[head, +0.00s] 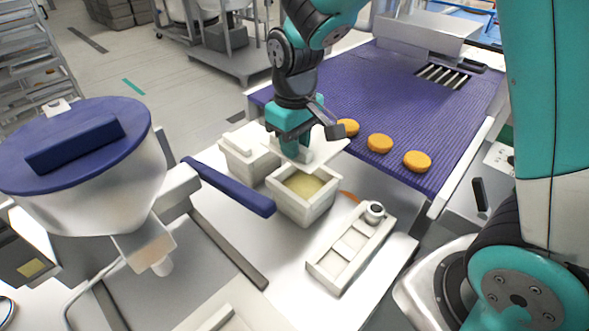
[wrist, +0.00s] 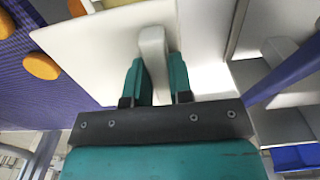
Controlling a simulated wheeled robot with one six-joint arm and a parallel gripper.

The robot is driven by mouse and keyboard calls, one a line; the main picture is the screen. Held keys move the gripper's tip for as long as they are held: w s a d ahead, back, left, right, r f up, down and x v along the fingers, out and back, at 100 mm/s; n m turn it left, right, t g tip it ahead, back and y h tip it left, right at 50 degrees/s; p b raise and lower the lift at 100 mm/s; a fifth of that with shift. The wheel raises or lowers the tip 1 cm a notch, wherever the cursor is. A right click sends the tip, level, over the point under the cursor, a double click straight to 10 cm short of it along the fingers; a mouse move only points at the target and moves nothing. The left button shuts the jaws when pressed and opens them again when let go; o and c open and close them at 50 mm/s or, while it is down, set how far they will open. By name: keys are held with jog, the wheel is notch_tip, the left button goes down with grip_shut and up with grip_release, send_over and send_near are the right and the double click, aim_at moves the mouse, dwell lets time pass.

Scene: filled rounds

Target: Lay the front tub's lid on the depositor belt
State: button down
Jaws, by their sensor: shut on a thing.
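My gripper (head: 295,150) is shut on the raised handle of a flat white lid (head: 322,152). The lid is held just above the front tub (head: 302,207), tilted a little in the head view. The front tub is open and shows a pale yellow filling. In the wrist view, the lid (wrist: 95,50) spreads out beyond my gripper (wrist: 157,85), with its handle between the fingers. The purple depositor belt (head: 420,100) lies behind and to the right. Several orange rounds (head: 379,143) sit on its near end.
A second white tub (head: 248,152) with its lid on stands behind the front tub. A white tray with a small metal cup (head: 350,245) lies to the right. A hopper with a blue lid (head: 80,150) and a blue bar (head: 228,187) are at left. The belt's middle is clear.

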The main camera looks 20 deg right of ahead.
notch_tip(320, 180, up, 15)
jog(key=p, duration=0.4)
jog(key=shift+p, duration=0.3)
